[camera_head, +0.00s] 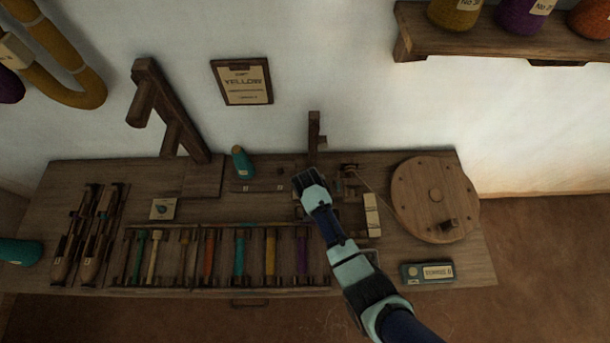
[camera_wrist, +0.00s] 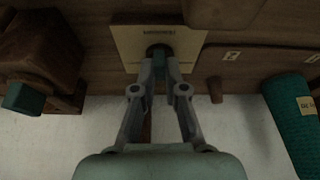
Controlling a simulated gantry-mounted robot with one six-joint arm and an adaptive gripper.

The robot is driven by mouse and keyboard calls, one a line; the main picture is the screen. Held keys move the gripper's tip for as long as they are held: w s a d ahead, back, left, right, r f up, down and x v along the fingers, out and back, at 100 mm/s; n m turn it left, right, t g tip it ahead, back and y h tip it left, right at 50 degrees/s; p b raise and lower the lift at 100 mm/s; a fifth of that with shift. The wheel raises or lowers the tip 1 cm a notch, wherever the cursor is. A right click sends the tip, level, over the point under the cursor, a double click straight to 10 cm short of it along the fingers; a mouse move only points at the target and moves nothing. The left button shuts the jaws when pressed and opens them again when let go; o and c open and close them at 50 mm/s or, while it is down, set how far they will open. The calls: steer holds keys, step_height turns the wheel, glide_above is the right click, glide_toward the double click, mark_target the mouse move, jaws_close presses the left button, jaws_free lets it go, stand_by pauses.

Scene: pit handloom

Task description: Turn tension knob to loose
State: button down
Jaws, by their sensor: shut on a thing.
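The tension knob (camera_wrist: 159,50) is a dark round knob on a beige plate (camera_wrist: 130,48) with small print along its edge, seen in the wrist view. My gripper (camera_wrist: 159,68) is shut on the knob, with both fingertips close together at it. The knob's pointer and setting are hidden or too dark to read. In the head view my gripper (camera_head: 309,184) is over the bench right of centre, and the arm hides the knob and plate there.
A teal yarn cone (camera_wrist: 295,112) stands to one side; in the head view it is left of my gripper (camera_head: 242,163). A wooden post (camera_head: 314,140) rises behind my gripper. A bobbin rack (camera_head: 205,257), a round wooden wheel (camera_head: 436,196) and a teal box (camera_head: 427,273) surround the arm.

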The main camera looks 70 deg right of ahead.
steer(key=n+p, duration=0.1)
steer(key=n+t+p, duration=0.1)
steer(key=shift+s+r+n+y, duration=0.1)
steer(key=shift+r+n+y, duration=0.1)
steer(key=shift+n+y, duration=0.2)
steer(key=n+p, duration=0.1)
steer(key=n, duration=0.1)
steer(key=shift+d+f+n+t+y, duration=0.1)
steer(key=shift+n+t+y, duration=0.2)
steer(key=shift+t, duration=0.1)
steer(key=n+y, duration=0.1)
steer(key=n, duration=0.2)
steer(key=shift+f+t, duration=0.1)
steer(key=shift+t, duration=0.2)
steer(key=shift+n+y, duration=0.6)
steer(key=shift+n, duration=0.9)
steer(key=c, duration=1.2)
jaws_free()
